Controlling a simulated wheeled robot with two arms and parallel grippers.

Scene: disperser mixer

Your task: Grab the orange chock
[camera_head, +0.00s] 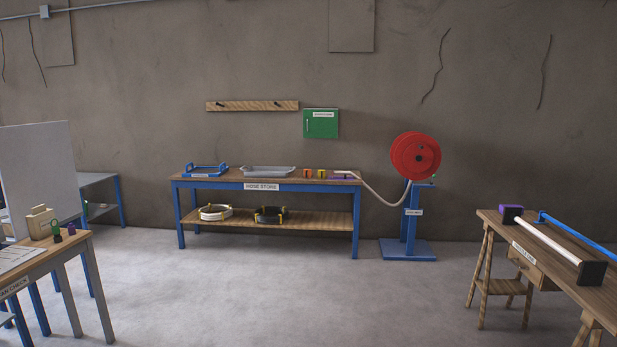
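Two small blocks in orange and yellow tones stand side by side on the top of the hose store table (220,183) against the far wall. One is the left block (308,173), the other the right block (322,174). They are too small for me to tell which one is the orange chock. A flat purple piece (337,177) lies just right of them, by the end of a pale hose (370,187). Neither of my grippers shows in the head view.
A red hose reel (416,155) on a blue stand (409,222) is right of the table. A blue tray (205,170) and a grey tray (268,171) share the tabletop. Workbenches stand at near left (70,247) and right (560,262). The middle floor (290,300) is clear.

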